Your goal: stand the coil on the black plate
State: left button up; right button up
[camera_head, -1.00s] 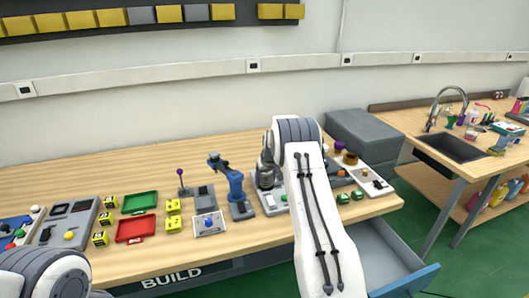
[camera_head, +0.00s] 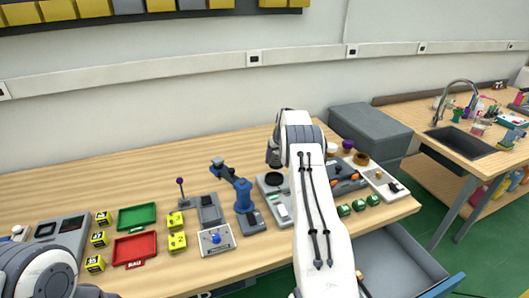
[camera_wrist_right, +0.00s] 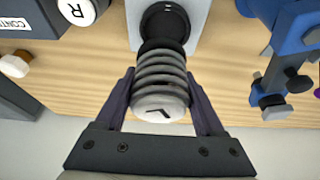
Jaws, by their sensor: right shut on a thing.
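The coil (camera_wrist_right: 162,75) is a grey ribbed cylinder with a pale end cap bearing a dark mark. My right gripper (camera_wrist_right: 160,84) is shut on it, one finger on each side, in the right wrist view. Beyond the coil's far end is a dark round part on a light grey base; I cannot tell whether they touch. In the head view the black plate (camera_head: 274,179) is a dark disc on a grey station, just below my right wrist. The coil and right fingers are not clear there. Only my left arm shows at lower left; its gripper is out of view.
A blue robot-arm model (camera_head: 241,191) stands left of the plate. Green (camera_head: 137,217) and red (camera_head: 134,248) trays, yellow cubes and a blue-button box (camera_head: 216,239) lie further left. Green cubes (camera_head: 358,206) sit right of my arm. An open drawer (camera_head: 400,255) juts out at lower right.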

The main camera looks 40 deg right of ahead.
jog(key=shift+w+d, duration=0.1)
jog(key=shift+d, duration=0.05)
jog(key=shift+d+f, duration=0.1)
jog(key=shift+w+a+f+b, duration=0.15)
jog(key=shift+a+f+b, duration=0.1)
jog(key=shift+f, duration=0.15)
jog(key=shift+w+a+f+b, duration=0.15)
jog(key=shift+f+b, duration=0.1)
jog(key=shift+f, duration=0.15)
notch_tip(320, 180, down, 3)
jog(key=shift+f+b, duration=0.15)
jog(key=shift+b, duration=0.55)
jog(key=shift+f+b, duration=0.65)
jog(key=shift+s, duration=0.15)
jog(key=shift+b, duration=0.35)
jog(key=shift+f+b, duration=0.45)
jog(key=shift+f, duration=0.05)
